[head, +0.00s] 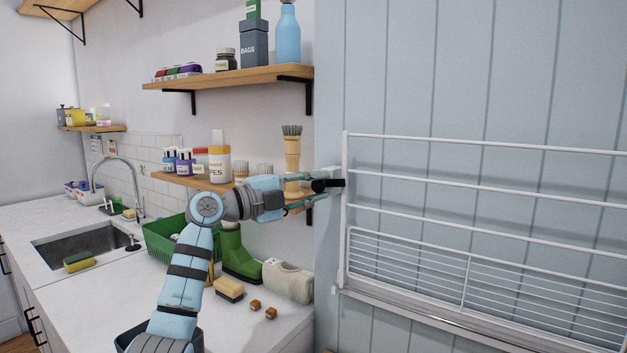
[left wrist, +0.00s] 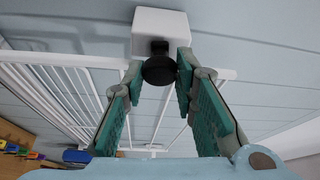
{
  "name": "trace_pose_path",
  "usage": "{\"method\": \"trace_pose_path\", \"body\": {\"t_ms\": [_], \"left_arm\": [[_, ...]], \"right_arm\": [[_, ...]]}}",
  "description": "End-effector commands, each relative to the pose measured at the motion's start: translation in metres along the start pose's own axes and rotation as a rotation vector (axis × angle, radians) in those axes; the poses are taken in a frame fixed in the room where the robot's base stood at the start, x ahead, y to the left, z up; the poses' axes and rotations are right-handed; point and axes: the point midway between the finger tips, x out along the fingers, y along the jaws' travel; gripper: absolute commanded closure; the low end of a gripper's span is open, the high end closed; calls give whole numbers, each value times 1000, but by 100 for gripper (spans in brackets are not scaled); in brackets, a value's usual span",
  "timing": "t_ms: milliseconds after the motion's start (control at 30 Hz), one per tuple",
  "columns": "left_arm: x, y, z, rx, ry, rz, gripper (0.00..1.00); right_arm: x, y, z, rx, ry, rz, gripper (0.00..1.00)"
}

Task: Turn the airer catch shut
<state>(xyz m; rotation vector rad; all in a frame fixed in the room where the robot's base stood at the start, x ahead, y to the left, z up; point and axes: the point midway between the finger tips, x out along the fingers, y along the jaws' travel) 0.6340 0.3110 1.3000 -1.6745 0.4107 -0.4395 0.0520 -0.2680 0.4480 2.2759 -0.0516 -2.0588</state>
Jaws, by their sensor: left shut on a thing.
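The white wall airer (head: 470,240) is mounted on the blue panelled wall, its rack upright and flat along the wall. Its catch is a black knob (left wrist: 159,68) on a white block (left wrist: 160,30), seen in the left wrist view. In the head view the black catch (head: 335,183) shows at the airer's upper left edge. My left gripper (head: 318,184) reaches it from the left. In the left wrist view its teal fingers (left wrist: 158,72) are on either side of the knob and shut on it. My right gripper is not in view.
Wooden shelves (head: 230,77) with jars and brushes stand behind my left arm. Below are a counter with a sink (head: 80,243), a green basket (head: 165,240), a green boot (head: 238,255) and sponges. The wall right of the catch is clear above the airer.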

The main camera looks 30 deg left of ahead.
Motion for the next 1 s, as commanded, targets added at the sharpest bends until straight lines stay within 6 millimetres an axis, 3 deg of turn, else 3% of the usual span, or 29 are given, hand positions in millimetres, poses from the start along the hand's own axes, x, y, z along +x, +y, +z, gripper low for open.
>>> {"method": "trace_pose_path", "body": {"t_ms": [300, 833, 867, 1000], "left_arm": [[0, 0, 0, 122, -1, 54, 100], [0, 1, 0, 148, -1, 64, 100], [0, 1, 0, 148, -1, 64, 73], [0, 0, 0, 148, -1, 63, 55]], "right_arm": [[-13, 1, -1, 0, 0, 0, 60], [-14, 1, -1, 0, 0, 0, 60], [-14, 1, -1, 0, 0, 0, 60], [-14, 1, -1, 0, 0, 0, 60]]}}
